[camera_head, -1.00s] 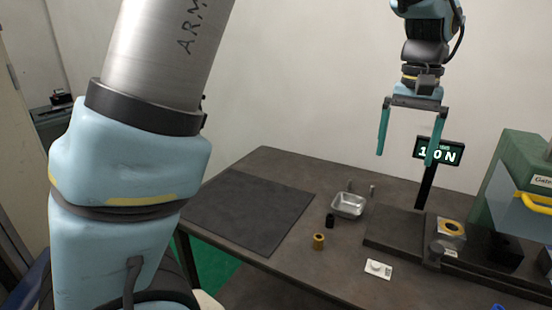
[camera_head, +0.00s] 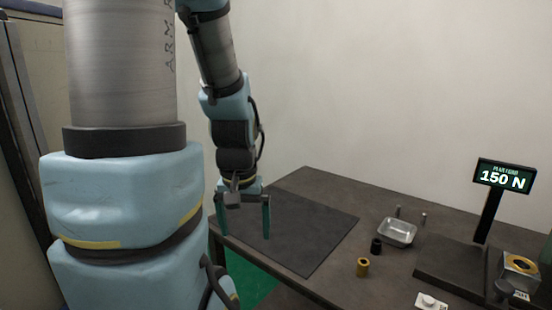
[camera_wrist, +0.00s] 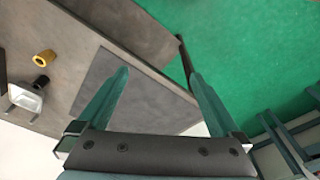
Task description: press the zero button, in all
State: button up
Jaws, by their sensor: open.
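A small white plate with a round white button (camera_head: 430,301) lies on the table at the bottom edge of the head view, partly cut off. I cannot read any label on it. A display on a post (camera_head: 502,177) reads 150 N. My gripper (camera_head: 243,232) is open and empty, fingers pointing down, at the left end of the table and far left of the button. In the wrist view my gripper (camera_wrist: 157,75) shows both teal fingers spread, with the table edge and green floor beyond. The button does not show in the wrist view.
A dark mat (camera_head: 305,235) covers the table's left part. A metal tray (camera_head: 398,232), a black cylinder (camera_head: 376,246) and a brass-coloured bushing (camera_head: 363,267) stand between the mat and the dark fixture base (camera_head: 450,270). The mat is bare.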

jog(key=shift+c, duration=0.4)
grip_shut()
dwell(0.4)
dwell(1.0)
